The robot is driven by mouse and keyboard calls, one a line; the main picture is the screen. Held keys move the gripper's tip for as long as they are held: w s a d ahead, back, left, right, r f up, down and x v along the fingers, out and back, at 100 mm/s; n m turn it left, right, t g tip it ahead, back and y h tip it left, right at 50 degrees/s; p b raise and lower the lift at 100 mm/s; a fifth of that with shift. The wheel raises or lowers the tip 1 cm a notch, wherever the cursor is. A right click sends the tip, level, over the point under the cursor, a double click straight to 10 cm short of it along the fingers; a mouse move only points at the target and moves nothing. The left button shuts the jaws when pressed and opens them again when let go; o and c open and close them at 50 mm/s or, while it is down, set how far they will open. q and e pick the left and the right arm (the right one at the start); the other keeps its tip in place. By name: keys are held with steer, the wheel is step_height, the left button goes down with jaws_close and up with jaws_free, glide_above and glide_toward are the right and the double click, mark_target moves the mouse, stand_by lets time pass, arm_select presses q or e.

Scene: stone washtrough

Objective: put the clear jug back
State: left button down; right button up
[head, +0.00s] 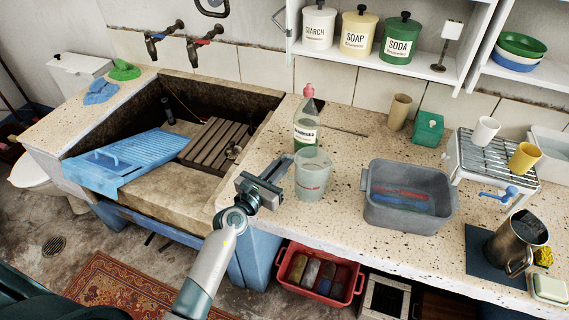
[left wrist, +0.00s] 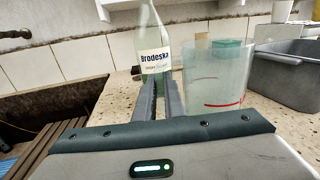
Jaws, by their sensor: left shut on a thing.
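The clear jug (head: 312,176), a see-through cup shape with a small red mark, is at the front of the speckled counter (head: 343,222), left of the grey basin. I cannot tell whether its base touches the counter. My left gripper (head: 279,170) is at the jug's left side, shut on it with a narrow gap between the fingers. The jug also shows in the left wrist view (left wrist: 212,95), just right of the fingers (left wrist: 160,90). The gripped part is hidden between the fingers. My right gripper is not in view.
A bottle (head: 306,132) with a pink cap stands right behind the jug. A grey basin (head: 382,216) with liquid is to the right. The stone trough (head: 135,195) with a blue washboard (head: 140,150) is left. A wire rack (head: 497,158) stands far right.

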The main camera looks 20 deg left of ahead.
arm_select(q)
steer(key=shift+f, duration=0.25)
steer(key=c, duration=1.8)
jaws_free()
steer(key=shift+c, duration=0.2)
steer(key=shift+r, duration=0.15)
